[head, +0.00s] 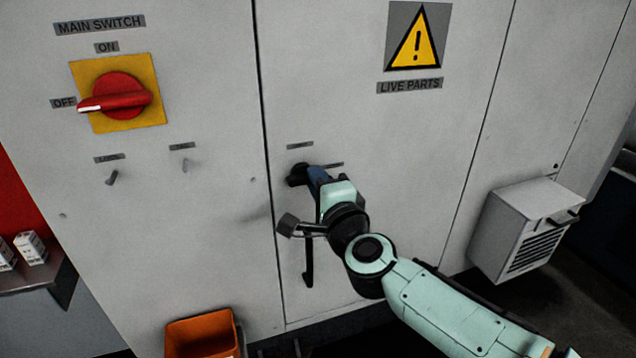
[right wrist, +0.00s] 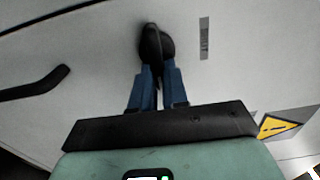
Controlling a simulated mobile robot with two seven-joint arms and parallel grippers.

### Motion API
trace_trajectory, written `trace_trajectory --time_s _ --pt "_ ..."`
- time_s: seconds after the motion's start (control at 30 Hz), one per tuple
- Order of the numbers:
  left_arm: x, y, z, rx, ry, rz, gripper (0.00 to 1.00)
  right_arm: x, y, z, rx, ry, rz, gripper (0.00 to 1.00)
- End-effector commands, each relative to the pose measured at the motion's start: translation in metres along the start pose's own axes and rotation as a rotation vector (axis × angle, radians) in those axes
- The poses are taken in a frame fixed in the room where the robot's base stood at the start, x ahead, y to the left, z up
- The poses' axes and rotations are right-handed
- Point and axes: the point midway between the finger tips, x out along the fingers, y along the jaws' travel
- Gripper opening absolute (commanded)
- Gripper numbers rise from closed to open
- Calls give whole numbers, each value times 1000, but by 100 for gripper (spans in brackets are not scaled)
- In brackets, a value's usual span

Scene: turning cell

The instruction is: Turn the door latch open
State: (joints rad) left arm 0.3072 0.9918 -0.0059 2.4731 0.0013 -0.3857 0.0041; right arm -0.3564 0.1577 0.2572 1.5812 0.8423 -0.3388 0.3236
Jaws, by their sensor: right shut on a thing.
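The door latch (head: 297,174) is a small black turn knob on the pale grey cabinet door (head: 365,130), near the door's left edge. My right gripper (head: 312,176) has blue fingers and is shut on the latch. In the right wrist view the latch's round black base (right wrist: 155,40) shows just beyond the fingertips (right wrist: 155,72), with its thin grip between them. The gripper hides part of the latch in the head view, so I cannot tell its exact angle. The door is flush with the panel beside it. My left gripper is not in view.
A black door handle (head: 308,262) hangs below the latch; it also shows in the right wrist view (right wrist: 35,84). A red main switch (head: 120,96) points to OFF on the left panel. An orange bin (head: 203,335) stands below. A vent box (head: 520,230) juts out at right.

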Motion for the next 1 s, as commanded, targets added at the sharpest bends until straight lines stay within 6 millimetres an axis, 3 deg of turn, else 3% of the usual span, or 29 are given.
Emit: trace_trajectory --time_s 0.37,0.4,0.43,0.47,0.77,1.0 --pt "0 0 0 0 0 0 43 0 -2 0 9 -1 -3 0" --pt "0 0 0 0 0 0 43 0 -2 1 9 -1 -3 27" --pt "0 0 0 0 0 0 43 0 -2 0 8 -1 -3 36" --pt "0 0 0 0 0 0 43 0 -2 0 8 -1 -3 39" --pt "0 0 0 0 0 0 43 -2 -1 0 6 0 -1 39" --pt "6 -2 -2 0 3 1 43 -34 -1 0 4 1 -4 39"
